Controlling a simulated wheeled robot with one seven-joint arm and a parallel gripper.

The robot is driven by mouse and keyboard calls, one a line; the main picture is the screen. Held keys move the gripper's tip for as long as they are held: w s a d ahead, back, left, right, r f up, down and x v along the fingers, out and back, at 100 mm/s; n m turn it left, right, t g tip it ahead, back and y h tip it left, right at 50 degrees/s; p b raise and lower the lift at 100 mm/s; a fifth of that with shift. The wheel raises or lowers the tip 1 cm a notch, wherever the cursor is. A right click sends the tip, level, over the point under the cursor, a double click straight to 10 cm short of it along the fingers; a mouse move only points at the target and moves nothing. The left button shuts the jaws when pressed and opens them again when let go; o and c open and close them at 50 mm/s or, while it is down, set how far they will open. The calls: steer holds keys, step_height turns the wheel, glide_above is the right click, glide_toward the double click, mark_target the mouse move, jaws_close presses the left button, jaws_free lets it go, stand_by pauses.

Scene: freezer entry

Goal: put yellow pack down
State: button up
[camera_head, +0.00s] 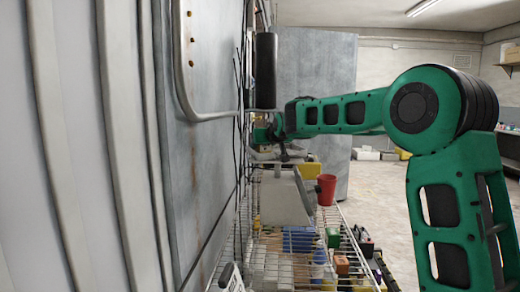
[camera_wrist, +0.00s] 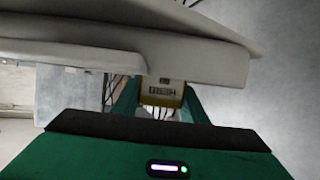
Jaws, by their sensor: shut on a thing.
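The yellow pack (camera_wrist: 162,92), with dark lettering on a pale label, shows in the wrist view between the green fingers of my gripper (camera_wrist: 158,102). My gripper is shut on it. A pale grey slab-like edge crosses in front and hides the pack's upper part. In the head view my gripper (camera_head: 268,134) is at the far end of the green arm, beside the metal panel. The pack cannot be made out there.
A wire rack (camera_head: 300,265) below holds a grey box (camera_head: 283,198), a red cup (camera_head: 326,189) and several small items. A metal panel with a bent handle (camera_head: 183,75) stands close on the left. Open floor lies to the right.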

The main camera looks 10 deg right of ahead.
steer(key=shift+f, duration=0.2)
steer(key=o, duration=1.1)
steer(key=shift+f, duration=0.1)
steer(key=v, duration=1.2)
